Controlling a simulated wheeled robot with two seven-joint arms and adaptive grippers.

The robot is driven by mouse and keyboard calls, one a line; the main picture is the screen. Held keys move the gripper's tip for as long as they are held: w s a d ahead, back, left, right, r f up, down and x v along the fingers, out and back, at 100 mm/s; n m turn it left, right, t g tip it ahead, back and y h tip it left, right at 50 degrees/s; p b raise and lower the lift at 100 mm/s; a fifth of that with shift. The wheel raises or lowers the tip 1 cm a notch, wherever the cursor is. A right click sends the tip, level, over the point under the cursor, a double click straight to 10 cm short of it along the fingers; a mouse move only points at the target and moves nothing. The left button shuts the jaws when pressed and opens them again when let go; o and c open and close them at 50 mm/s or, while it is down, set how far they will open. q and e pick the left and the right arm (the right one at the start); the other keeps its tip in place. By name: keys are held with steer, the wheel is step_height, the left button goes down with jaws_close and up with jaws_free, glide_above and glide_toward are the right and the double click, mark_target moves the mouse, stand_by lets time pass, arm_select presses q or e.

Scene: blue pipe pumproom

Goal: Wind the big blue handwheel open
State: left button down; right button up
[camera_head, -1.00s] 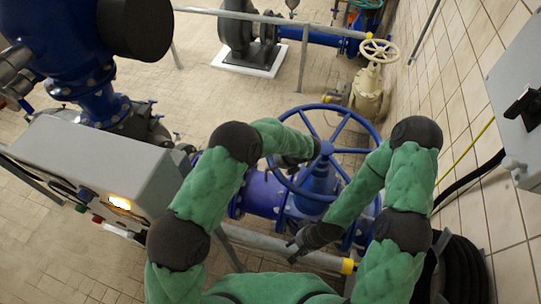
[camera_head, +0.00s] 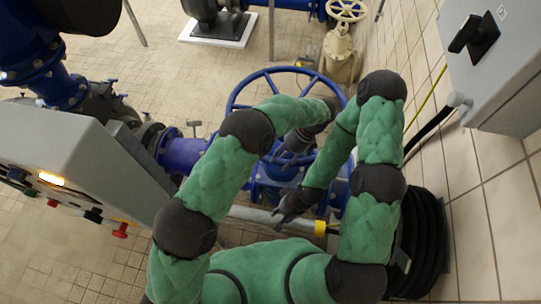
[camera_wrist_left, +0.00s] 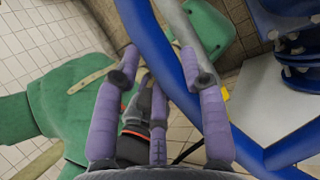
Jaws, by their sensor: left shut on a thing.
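The big blue handwheel (camera_head: 268,73) stands at the middle of the head view, its near side partly hidden by my arms. My left gripper (camera_head: 290,152) reaches over it from the left; its fingertips are hard to make out there.
A grey control box (camera_head: 60,140) with a lit lamp stands at left. A grey cabinet (camera_head: 500,75) with a black handle is on the tiled wall at right. A grey rail (camera_head: 255,215) with a yellow band crosses in front. A cream handwheel valve (camera_head: 340,45) stands behind.

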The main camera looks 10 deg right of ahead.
mark_target(307, 159)
arm_select(q)
steer(key=d+n+b, duration=0.1)
steer(key=d, duration=0.2)
steer(key=s+d+n+g, duration=0.1)
steer(key=d, duration=0.1)
steer(key=d+n+g+h+b, duration=0.1)
steer(key=d+n, duration=0.1)
steer(key=d, duration=0.1)
steer(key=shift+s+d+f+b, duration=0.15)
steer(key=shift+d+f+b, duration=0.15)
steer(key=shift+d+b, duration=0.05)
steer(key=shift+d+n+g+h+b, duration=0.45)
steer(key=shift+d+n, duration=0.45)
steer(key=shift+d, duration=0.6)
steer(key=shift+w+d+r+n+g+b, duration=0.1)
steer(key=shift+w+d+n+g+b, duration=0.1)
steer(key=shift+d, duration=0.25)
steer(key=shift+w+d+n+g+b, duration=0.1)
steer(key=shift+w+d+n+b, duration=0.1)
steer(key=shift+d, duration=0.25)
arm_select(e)
steer(key=shift+s+d+f, duration=0.1)
steer(key=shift+f, duration=1.1)
steer(key=shift+s+d+f, duration=0.1)
steer(key=shift+f, duration=1.1)
